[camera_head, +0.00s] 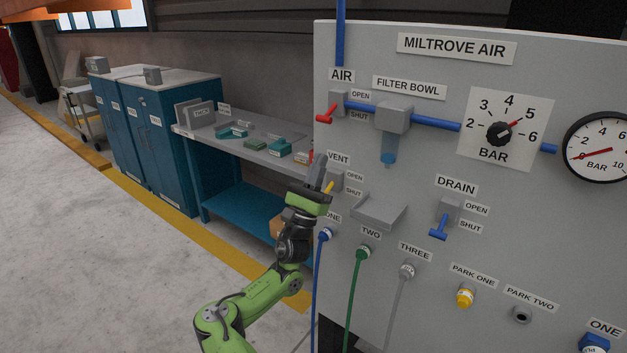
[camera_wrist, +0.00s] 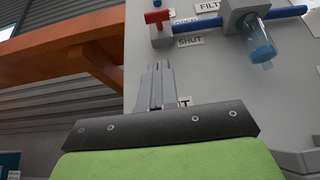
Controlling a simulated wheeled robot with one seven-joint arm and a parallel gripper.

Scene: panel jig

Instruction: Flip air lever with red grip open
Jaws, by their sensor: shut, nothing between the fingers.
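The air lever's red grip (camera_head: 326,117) sticks out to the lower left of its grey valve block (camera_head: 338,102), under the AIR sign. OPEN and SHUT labels stand to its right. In the wrist view the red grip (camera_wrist: 156,17) shows at the top, above and beyond the fingertips. My gripper (camera_head: 319,164) points upward below the air lever, close to the vent valve, with clear space between its tips and the red grip. In the wrist view the gripper's two fingers (camera_wrist: 158,66) are together and empty.
The vent valve's yellow lever (camera_head: 328,188) is beside my gripper, partly hidden. A blue pipe (camera_head: 435,123) and filter bowl (camera_head: 389,145) lie right of the air lever. A bench (camera_head: 228,144) stands behind to the left. The floor (camera_head: 110,260) at left is clear.

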